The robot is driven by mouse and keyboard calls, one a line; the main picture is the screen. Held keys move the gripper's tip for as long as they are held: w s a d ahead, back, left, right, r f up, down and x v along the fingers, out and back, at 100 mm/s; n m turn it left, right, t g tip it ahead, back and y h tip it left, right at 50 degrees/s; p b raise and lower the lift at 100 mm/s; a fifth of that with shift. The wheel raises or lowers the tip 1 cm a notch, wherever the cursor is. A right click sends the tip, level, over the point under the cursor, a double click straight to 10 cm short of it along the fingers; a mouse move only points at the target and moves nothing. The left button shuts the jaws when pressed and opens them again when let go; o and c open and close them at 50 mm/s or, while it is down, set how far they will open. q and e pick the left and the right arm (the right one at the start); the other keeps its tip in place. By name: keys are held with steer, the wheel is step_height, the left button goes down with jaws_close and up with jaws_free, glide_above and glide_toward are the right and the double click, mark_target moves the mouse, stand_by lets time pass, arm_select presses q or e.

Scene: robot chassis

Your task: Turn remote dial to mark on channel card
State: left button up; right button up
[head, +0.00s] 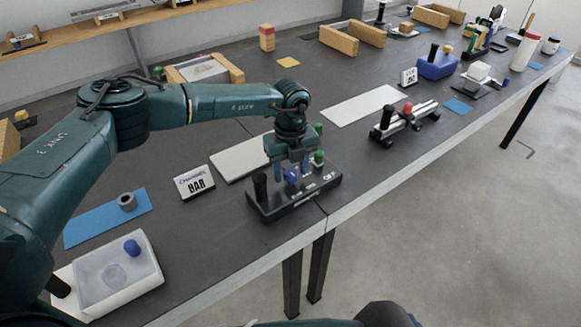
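The remote (318,190) is a black box near the table's front edge, with a black upright knob (260,186), a blue dial (291,175) and green knobs (319,157) on it. White marks on its top are too small to read. The channel card (194,182) is a small white sign with "BAR" in large letters, standing to the left of the remote. My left gripper (291,169) points down over the remote. Its fingers are apart, one on each side of the blue dial; contact is not clear. My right gripper is not in view.
A white tray (150,276) with a blue piece stands at the front left, near a grey ring (127,202) on a blue mat (82,232). A pale board (232,163) lies behind the remote. A railed device with a red knob (407,108) stands to the right.

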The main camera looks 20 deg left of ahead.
arm_select(q)
steer(key=c, duration=0.9)
